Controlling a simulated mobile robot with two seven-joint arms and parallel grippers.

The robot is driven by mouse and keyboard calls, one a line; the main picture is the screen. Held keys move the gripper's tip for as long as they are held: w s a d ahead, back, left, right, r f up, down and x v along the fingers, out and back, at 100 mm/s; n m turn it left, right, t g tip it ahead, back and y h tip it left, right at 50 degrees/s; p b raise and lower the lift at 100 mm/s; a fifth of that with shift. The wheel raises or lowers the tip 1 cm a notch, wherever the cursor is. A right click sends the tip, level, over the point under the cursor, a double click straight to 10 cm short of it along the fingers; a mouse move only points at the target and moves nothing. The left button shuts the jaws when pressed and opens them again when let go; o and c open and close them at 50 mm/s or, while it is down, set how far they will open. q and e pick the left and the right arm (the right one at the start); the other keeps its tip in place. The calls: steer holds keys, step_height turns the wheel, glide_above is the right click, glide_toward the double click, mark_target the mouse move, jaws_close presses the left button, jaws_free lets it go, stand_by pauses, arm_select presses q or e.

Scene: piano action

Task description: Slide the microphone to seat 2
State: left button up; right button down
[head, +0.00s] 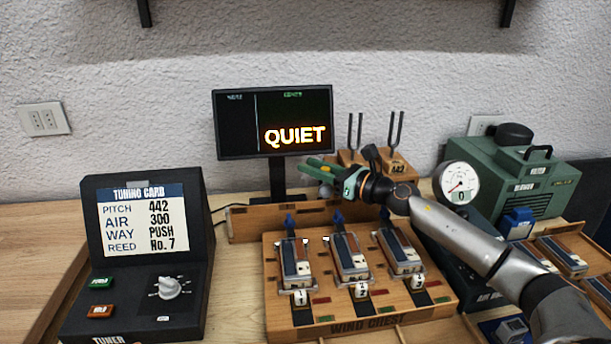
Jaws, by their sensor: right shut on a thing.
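My right gripper (318,172), with green fingers, comes in from the right and is shut above the back rail (262,224). A small grey rounded thing, which looks like the microphone (326,192), shows just under the fingers; most of it is hidden. It is behind the wind chest (380,323), slightly left of the blue piece at the back of seat 2. Seat 2 (350,257) is the middle one, between seat 1 (295,260) and seat 3 (401,248); each holds a reed block. My left gripper is out of view.
A monitor (245,125) reads QUIET. Tuning forks (395,130) stand in wooden blocks behind my gripper. A green blower (530,175) with a gauge (460,187) reading 0 is at right. The tuner (145,255) with its card stands at left.

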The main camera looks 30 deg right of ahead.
steer(key=shift+s+d+f, duration=0.1)
steer(key=shift+s+d, duration=0.15)
steer(key=shift+d, duration=0.3)
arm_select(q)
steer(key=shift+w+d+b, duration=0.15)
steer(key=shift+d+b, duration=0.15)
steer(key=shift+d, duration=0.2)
arm_select(e)
steer(key=shift+s+d, duration=0.1)
steer(key=shift+d, duration=0.15)
steer(key=c, duration=0.6)
jaws_free()
steer(key=shift+c, duration=0.2)
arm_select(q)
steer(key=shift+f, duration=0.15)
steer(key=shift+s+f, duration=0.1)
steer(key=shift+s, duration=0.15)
